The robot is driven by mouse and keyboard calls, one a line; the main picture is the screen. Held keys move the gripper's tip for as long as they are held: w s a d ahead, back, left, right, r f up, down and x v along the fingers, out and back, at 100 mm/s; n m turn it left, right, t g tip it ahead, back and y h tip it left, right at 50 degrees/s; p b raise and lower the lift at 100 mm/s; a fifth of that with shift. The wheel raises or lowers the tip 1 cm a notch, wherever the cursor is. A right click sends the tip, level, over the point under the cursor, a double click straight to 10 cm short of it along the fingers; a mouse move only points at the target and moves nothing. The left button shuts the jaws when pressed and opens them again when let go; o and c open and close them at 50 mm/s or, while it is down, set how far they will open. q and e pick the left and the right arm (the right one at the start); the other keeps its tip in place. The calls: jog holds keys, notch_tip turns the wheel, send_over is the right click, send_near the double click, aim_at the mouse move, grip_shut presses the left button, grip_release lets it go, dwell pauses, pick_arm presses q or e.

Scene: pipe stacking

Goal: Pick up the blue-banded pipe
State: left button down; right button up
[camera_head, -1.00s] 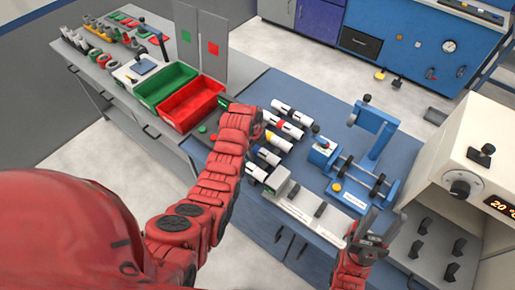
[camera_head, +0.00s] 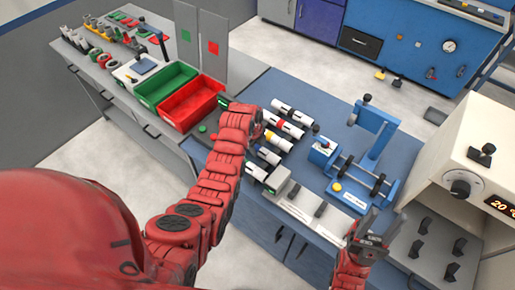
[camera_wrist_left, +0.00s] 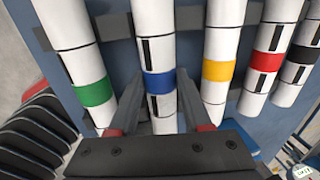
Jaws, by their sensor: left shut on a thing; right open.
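The blue-banded pipe (camera_wrist_left: 159,84) is white with a blue ring and dark marks. It lies between the green-banded pipe (camera_wrist_left: 92,92) and the yellow-banded pipe (camera_wrist_left: 218,71) in the left wrist view. My left gripper (camera_wrist_left: 158,92) is shut on it, one finger on each side near the blue band. In the head view the blue-banded pipe (camera_head: 268,155) lies in the row on the blue bench, and my left arm hides the left fingers. My right gripper (camera_head: 369,226) is open and empty at the bench's front right.
Red-banded (camera_wrist_left: 268,61) and black-banded (camera_wrist_left: 304,54) pipes lie further right in the left wrist view. A blue fixture with rollers (camera_head: 362,170) stands right of the row. Green (camera_head: 165,84) and red (camera_head: 193,103) bins are at left. A white oven-like unit (camera_head: 470,170) stands at right.

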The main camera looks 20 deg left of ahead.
aim_at(258, 147)
pick_arm(q)
jog(key=shift+r+b, duration=0.4)
jog(key=shift+r, duration=0.15)
notch_tip(258, 147, up, 6)
jog(key=b, duration=0.3)
jog(key=shift+f, duration=0.1)
notch_tip(258, 147, up, 2)
jog(key=shift+r+p, duration=0.1)
jog(key=shift+p, duration=0.95)
jog(key=shift+r, duration=0.25)
jog(key=shift+r+p, duration=0.1)
jog(key=shift+p, duration=0.2)
